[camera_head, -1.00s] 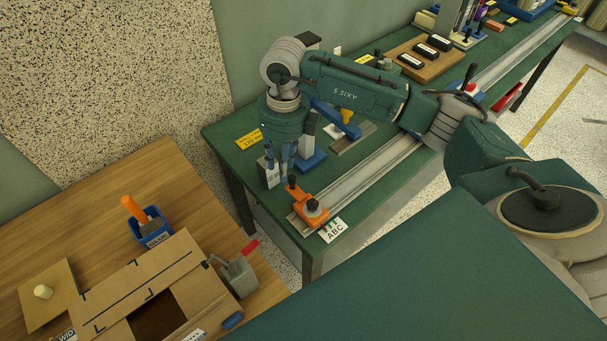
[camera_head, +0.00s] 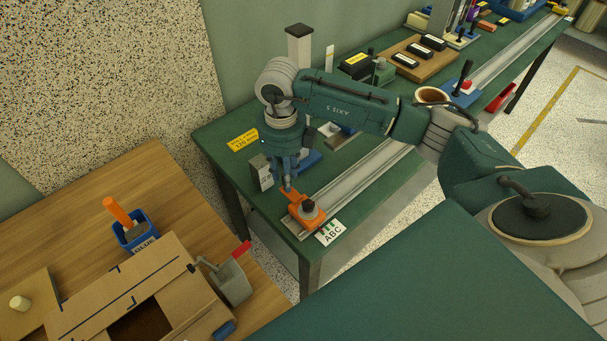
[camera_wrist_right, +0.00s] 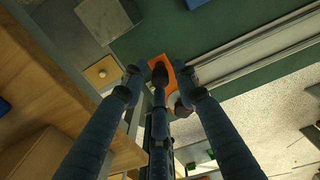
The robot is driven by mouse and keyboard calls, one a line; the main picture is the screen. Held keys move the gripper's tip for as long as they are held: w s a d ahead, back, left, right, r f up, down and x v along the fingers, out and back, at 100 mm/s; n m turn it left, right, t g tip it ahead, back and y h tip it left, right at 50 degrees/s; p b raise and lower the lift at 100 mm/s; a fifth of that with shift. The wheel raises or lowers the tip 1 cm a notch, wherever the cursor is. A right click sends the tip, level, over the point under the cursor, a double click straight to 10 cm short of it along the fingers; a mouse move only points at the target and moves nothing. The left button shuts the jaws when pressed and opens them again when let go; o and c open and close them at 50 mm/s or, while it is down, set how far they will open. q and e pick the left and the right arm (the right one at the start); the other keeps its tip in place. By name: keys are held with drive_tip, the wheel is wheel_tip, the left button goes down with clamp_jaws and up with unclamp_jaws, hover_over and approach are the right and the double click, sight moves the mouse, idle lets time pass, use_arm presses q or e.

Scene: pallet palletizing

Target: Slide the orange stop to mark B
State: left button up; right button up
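The orange stop (camera_head: 306,211) with a dark knob sits at the near end of the long grey rail (camera_head: 352,183) on the green bench. My right gripper (camera_head: 288,186) points down at the stop's raised orange tab. In the right wrist view the spread fingers (camera_wrist_right: 160,74) are at the orange stop (camera_wrist_right: 184,84), partly hiding it. I cannot tell whether they touch it. My left gripper is not in view.
A yellow label (camera_head: 242,141) and a grey block (camera_head: 261,172) are beside my right gripper. A wooden table with a cardboard box (camera_head: 125,285) and a blue glue holder (camera_head: 135,232) stands at the left.

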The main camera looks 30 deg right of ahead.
clamp_jaws()
drive_tip(key=shift+d, duration=0.15)
drive_tip(key=shift+w+d, duration=0.15)
drive_tip(key=shift+d, duration=0.65)
drive_tip(key=shift+o, duration=1.1)
unclamp_jaws()
drive_tip(key=shift+r, duration=0.1)
